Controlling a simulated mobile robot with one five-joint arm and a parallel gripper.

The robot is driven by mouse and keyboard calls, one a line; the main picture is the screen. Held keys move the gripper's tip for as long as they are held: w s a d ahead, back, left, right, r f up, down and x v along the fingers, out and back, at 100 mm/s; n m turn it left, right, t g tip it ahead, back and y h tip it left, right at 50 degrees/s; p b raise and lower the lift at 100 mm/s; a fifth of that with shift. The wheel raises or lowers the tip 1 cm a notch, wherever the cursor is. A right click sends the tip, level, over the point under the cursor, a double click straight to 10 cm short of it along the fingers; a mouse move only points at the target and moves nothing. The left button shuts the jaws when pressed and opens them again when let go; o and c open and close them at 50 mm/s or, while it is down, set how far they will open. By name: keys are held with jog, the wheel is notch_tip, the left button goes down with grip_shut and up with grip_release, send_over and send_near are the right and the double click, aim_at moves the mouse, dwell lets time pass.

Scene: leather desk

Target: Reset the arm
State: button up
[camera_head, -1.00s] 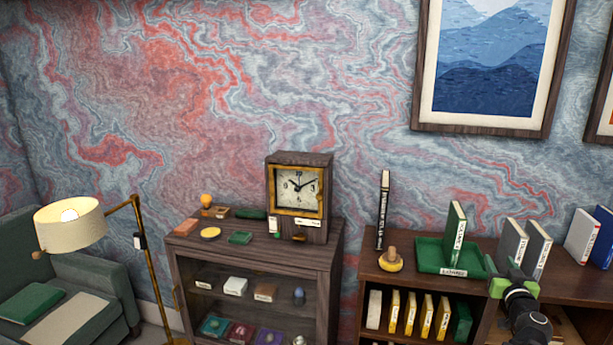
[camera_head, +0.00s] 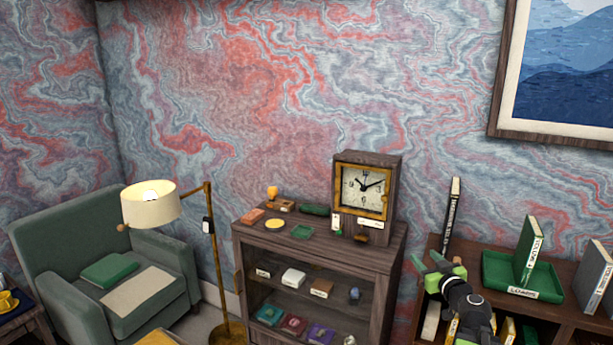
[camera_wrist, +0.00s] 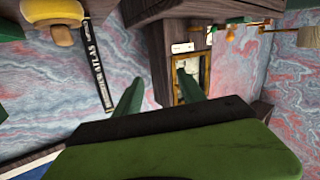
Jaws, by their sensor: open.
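My gripper (camera_head: 436,265) is at the lower right of the head view, in front of the right-hand bookcase. Its green fingers are apart, with nothing seen between them. In the wrist view my gripper (camera_wrist: 158,92) shows two spread green fingers with the wall and the clock beyond. The wrist view is turned roughly upside down. The clock (camera_head: 362,190) stands upright on the dark wooden cabinet, left of my gripper; it also shows in the wrist view (camera_wrist: 190,75).
A green tray (camera_head: 545,293) with an upright green book (camera_head: 530,250) is right of my gripper. A tall black-and-white book (camera_head: 451,217) stands close behind it. A glass-front cabinet (camera_head: 318,255), floor lamp (camera_head: 152,206) and green armchair (camera_head: 62,245) are to the left.

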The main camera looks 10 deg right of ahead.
jog(key=a+f+n+g+y, duration=0.2)
jog(key=a+f+g, duration=0.15)
jog(key=a, duration=0.75)
jog(key=a+f+n+g+y, duration=0.2)
jog(key=a+f, duration=0.2)
jog(key=a, duration=0.8)
jog(key=a+f+n+g+y, duration=0.3)
jog(key=a+f, duration=0.1)
jog(key=a, duration=0.7)
jog(key=s+a+f+m+g+h, duration=0.1)
jog(key=s+a+f+g+h, duration=0.25)
jog(key=s+f, duration=0.35)
jog(key=s+d+f+m+g+h, duration=0.3)
jog(key=s+d+m+g, duration=0.1)
jog(key=s+d+m, duration=0.3)
jog(key=shift+s+d+g, duration=0.35)
jog(key=shift+s+g, duration=0.05)
jog(key=shift+s, duration=0.05)
